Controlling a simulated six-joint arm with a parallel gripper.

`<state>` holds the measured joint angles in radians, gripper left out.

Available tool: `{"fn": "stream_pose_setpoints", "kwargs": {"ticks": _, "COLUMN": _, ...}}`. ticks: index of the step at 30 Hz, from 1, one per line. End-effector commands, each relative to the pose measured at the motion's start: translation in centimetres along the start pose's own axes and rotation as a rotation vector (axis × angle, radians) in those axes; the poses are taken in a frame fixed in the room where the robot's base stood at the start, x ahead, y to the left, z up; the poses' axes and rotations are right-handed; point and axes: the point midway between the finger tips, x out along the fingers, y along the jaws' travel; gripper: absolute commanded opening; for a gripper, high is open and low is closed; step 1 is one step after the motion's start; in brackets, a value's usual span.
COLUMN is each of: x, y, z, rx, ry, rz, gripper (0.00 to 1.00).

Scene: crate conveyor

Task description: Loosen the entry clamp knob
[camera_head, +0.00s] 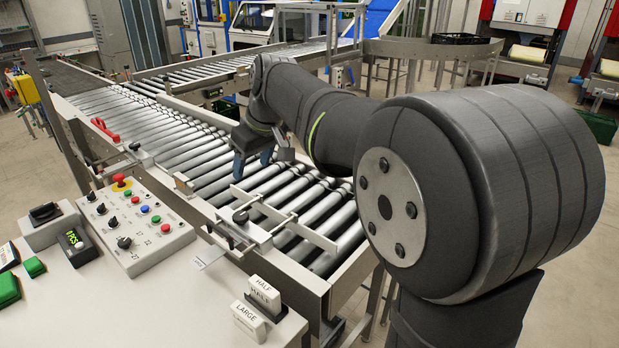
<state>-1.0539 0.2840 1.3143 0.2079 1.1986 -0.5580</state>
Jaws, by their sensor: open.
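A dark knob (240,216) sits on a pale clamp plate (257,233) at the near side rail of the roller conveyor. A second small dark knob (134,146) stands on the same rail farther back. I cannot tell by any label which is the entry clamp knob. My gripper (252,164) has blue fingertips pointing down, spread apart and empty. It hangs above the rollers, farther back than the near knob and right of the far one. It appears to touch neither.
Pale guide bars (285,221) lie across the rollers beside the near knob. A control box (133,222) with a red stop button stands on the left table. LARGE (248,321) and HALF (264,294) blocks sit at the front. A red handle (104,129) is on the rail.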

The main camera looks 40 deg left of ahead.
Motion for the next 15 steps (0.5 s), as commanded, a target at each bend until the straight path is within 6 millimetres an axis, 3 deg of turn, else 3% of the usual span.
{"fn": "stream_pose_setpoints", "kwargs": {"ticks": 5, "x": 0.3, "y": -0.6, "z": -0.2, "rx": 0.063, "ry": -0.021, "rz": 0.018, "gripper": 0.59}}
{"fn": "stream_pose_setpoints", "kwargs": {"ticks": 15, "x": 1.6, "y": -3.9, "z": -1.4, "rx": 0.491, "ry": -0.085, "rz": 0.188, "gripper": 0.59}}
